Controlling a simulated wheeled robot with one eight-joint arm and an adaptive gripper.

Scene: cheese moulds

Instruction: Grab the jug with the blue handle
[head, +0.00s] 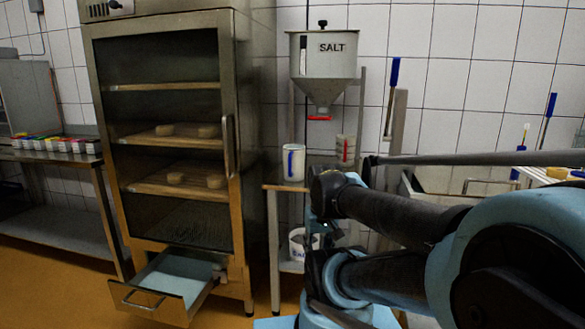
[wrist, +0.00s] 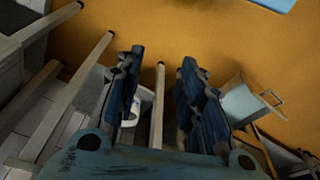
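The jug with the blue handle (head: 293,162) is white and stands upright on the small stand below the salt hopper, at its left side. Its blue handle faces the camera. A second, clear-looking jug with red on it (head: 345,148) stands to its right. My gripper (wrist: 160,66) is open and empty in the wrist view, its two dark blue fingers well apart and pointing toward the floor. The jug with the blue handle is not seen in the wrist view. In the head view my arm is just right of and below that jug; its links make the fingers hard to make out.
A salt hopper (head: 323,68) hangs above the jugs. A white bucket (head: 298,243) sits on the stand's lower shelf; it shows partly between my fingers in the wrist view (wrist: 143,104). A cabinet with cheeses (head: 240,130) stands left, its bottom drawer (head: 150,303) pulled out.

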